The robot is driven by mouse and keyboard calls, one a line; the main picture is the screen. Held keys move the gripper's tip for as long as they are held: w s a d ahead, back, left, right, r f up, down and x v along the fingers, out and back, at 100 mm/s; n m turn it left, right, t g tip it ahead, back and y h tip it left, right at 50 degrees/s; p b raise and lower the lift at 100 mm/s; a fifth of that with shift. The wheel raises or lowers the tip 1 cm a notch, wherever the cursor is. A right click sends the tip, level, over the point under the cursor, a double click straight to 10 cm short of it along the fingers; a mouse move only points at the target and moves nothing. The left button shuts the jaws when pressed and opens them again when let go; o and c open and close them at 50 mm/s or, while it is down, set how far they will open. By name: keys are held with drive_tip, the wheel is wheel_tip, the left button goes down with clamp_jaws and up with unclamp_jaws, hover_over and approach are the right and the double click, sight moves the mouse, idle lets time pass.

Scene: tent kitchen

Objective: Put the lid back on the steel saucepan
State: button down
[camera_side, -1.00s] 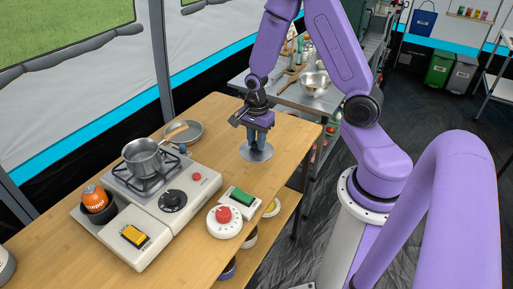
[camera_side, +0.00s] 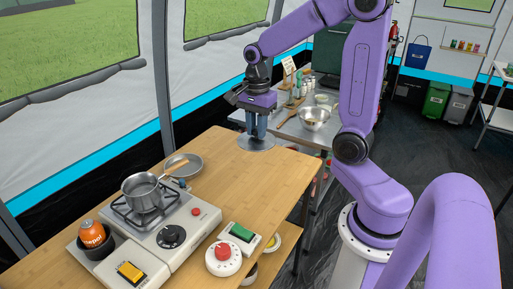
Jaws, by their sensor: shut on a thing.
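The steel saucepan (camera_side: 143,193) stands upright and uncovered on the stove burner (camera_side: 150,212) at left, its handle pointing up and right. The round grey lid (camera_side: 257,143) hangs under my gripper (camera_side: 257,133). The gripper points down and is shut on the lid at its top centre; the grip itself is small and hard to make out. The lid looks about level, raised above the wooden table near its far edge, to the right of and apart from the saucepan.
A red-knobbed dial (camera_side: 223,258) and a green-switch box (camera_side: 240,235) stand in front. The wooden table (camera_side: 265,185) is clear at right.

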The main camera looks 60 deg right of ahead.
sight(255, 130)
drive_tip(key=r, duration=0.5)
drive_tip(key=shift+w+a+r, duration=0.1)
drive_tip(key=shift+w, duration=0.1)
drive_tip(key=w+a+f+n, duration=0.1)
drive_tip(key=w+a+n, duration=0.2)
drive_tip(key=w+a, duration=2.05)
wheel_tip(255, 130, down, 11)
drive_tip(key=shift+w, duration=0.3)
drive_tip(key=shift+d+f, duration=0.1)
idle(1.6)
drive_tip(key=shift+c, duration=2)
unclamp_jaws()
